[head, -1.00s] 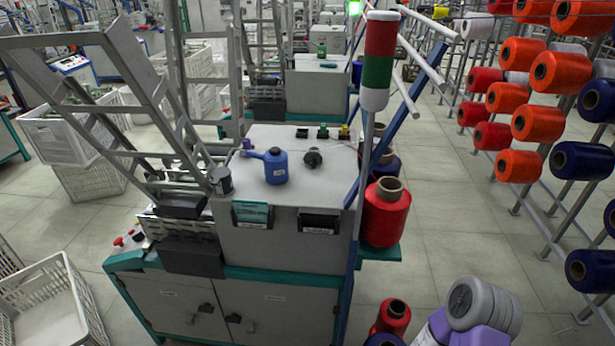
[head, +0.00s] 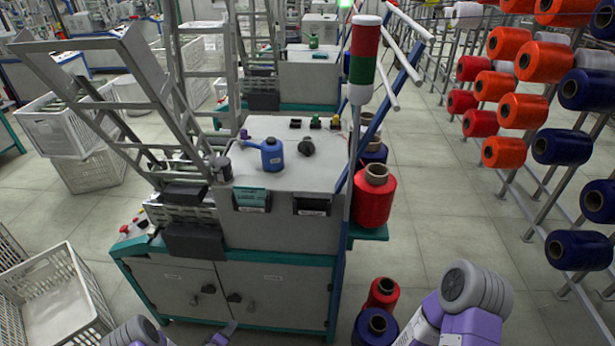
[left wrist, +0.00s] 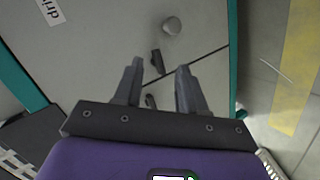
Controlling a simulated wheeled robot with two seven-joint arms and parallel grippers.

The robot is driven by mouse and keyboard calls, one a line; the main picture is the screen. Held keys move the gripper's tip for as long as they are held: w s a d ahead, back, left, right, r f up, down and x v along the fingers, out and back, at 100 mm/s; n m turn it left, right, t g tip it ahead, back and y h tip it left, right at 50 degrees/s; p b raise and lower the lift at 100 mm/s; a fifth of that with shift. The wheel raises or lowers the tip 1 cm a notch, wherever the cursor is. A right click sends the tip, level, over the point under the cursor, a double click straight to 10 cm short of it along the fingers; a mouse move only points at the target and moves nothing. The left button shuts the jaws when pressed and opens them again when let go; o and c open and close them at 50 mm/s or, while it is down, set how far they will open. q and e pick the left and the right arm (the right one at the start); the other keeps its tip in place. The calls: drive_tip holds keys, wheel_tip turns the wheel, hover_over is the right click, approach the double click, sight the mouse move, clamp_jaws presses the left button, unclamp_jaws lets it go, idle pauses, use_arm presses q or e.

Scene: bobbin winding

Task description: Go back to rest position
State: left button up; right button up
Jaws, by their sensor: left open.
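My left gripper (left wrist: 158,72) is open in the left wrist view, with nothing between its two grey fingers. It faces the grey cabinet doors of the winding machine, and a dark door handle (left wrist: 157,62) shows between the fingertips. In the head view, my left arm comes in at the bottom edge, and part of the left gripper (head: 224,332) shows low in front of the cabinet (head: 183,290). My right arm shows at the bottom right, but its gripper is out of the picture.
On the machine top (head: 285,180) stand a blue oil can (head: 272,155) and small dark parts. A red yarn cone (head: 373,198) sits on the side shelf. More cones (head: 376,328) stand on the floor near my right arm. A white crate (head: 60,300) is at left; a bobbin rack is at right.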

use_arm(q)
drive_tip(key=s+d+r+m+g+p, duration=0.2)
drive_tip(key=s+d+r+m+g, duration=0.2)
drive_tip(key=s+d+r, duration=0.4)
drive_tip(key=s+d+r+m+g+h+p, duration=0.1)
drive_tip(key=s+d+r+m+g, duration=0.3)
drive_tip(key=s, duration=1.1)
drive_tip(key=d+r+g+p, duration=0.1)
drive_tip(key=d+r+g, duration=0.2)
drive_tip(key=d, duration=0.2)
drive_tip(key=shift+d+r, duration=0.3)
drive_tip(key=shift+r, duration=0.1)
